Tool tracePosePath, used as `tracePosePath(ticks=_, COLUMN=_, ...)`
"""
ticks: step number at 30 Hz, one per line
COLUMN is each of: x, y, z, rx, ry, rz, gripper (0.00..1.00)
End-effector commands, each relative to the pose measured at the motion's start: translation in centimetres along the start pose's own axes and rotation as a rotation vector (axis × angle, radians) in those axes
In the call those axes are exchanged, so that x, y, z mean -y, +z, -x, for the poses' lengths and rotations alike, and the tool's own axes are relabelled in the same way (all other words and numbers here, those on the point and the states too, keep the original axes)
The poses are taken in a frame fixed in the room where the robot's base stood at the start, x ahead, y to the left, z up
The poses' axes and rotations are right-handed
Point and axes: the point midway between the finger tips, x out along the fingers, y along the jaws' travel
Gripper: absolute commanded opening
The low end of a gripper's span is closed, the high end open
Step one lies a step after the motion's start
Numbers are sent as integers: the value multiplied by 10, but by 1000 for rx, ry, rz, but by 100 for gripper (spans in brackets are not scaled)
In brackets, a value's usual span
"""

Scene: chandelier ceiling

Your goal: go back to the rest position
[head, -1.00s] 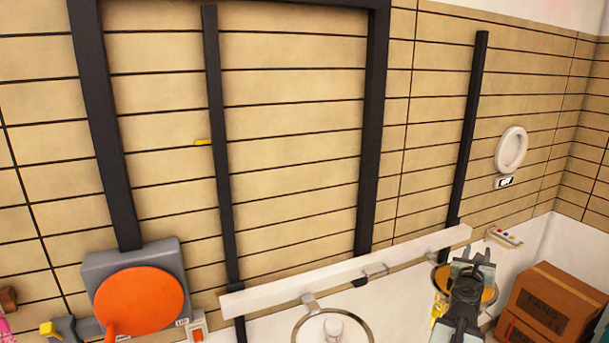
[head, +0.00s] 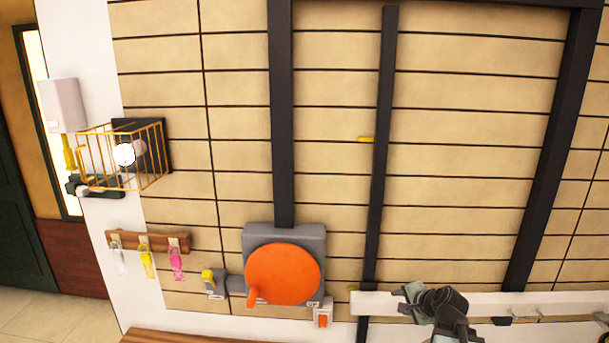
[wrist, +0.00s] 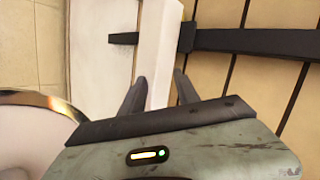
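My gripper (head: 412,298) is at the lower right of the head view, in front of the left part of a long white rail (head: 530,303). In the wrist view, the two dark fingers of my gripper (wrist: 158,90) stand apart. The white rail (wrist: 160,45) shows beyond and between them, and I see nothing held. I cannot tell how far the fingers are from the rail. The arm behind the gripper is cut off by the lower edge of the head view.
An orange disc (head: 282,275) on a grey box is left of my gripper. A key rack (head: 150,242), a wire basket (head: 155,165) and a white dispenser (head: 63,105) hang farther left. A round metal rim (wrist: 62,103) is left in the wrist view. Tiled floor (head: 50,318) shows lower left.

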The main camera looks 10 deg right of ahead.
Motion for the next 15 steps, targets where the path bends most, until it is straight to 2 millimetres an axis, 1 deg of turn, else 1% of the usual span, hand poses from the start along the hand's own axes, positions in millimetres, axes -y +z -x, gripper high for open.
tracePosePath(ticks=1, x=-1, y=40, z=-12, rx=71, ry=67, rz=140, gripper=38)
tracePosePath(ticks=2, x=-5, y=62, z=-18, rx=113, ry=112, rz=228, gripper=38)
tracePosePath(ticks=3, x=-11, y=89, z=-22, rx=168, ry=167, rz=343, gripper=38)
tracePosePath(ticks=5, x=-21, y=125, z=-26, rx=245, ry=247, rz=507, gripper=38)
tracePosePath(ticks=6, x=-28, y=147, z=-26, rx=298, ry=298, rz=613, gripper=38)
tracePosePath(ticks=9, x=-45, y=192, z=-21, rx=417, ry=414, rz=855, gripper=38)
tracePosePath(ticks=12, x=-60, y=226, z=-11, rx=522, ry=518, rz=1064, gripper=38)
tracePosePath(ticks=14, x=-67, y=243, z=-3, rx=584, ry=578, rz=1181, gripper=38)
tracePosePath(ticks=15, x=-78, y=250, z=-4, rx=611, ry=607, rz=1230, gripper=38)
